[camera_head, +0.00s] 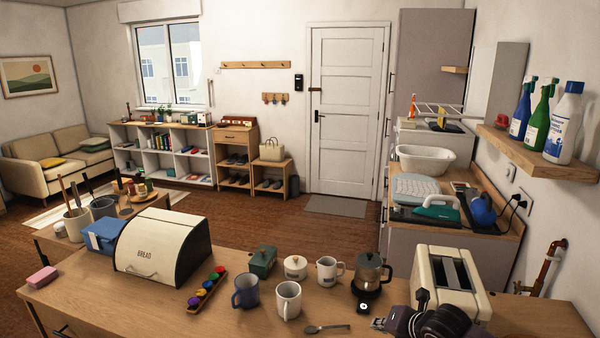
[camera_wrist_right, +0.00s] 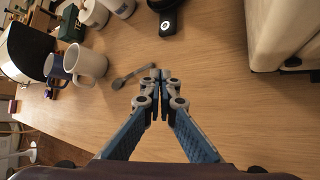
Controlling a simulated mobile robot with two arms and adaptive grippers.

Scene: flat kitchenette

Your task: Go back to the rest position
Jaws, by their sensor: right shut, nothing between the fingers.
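My right gripper (camera_head: 379,323) is at the lower right of the head view, above the front part of the wooden counter (camera_head: 340,312). In the right wrist view its two fingers (camera_wrist_right: 159,76) meet at the tips, with nothing between them and bare wood below. A spoon (camera_head: 326,329) lies just left of it and also shows in the right wrist view (camera_wrist_right: 131,76). The cream toaster (camera_head: 449,280) stands behind and right of the gripper. My left gripper does not show in either view.
The bread box (camera_head: 163,246) is further left. The counter's right end (camera_head: 540,315) is clear.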

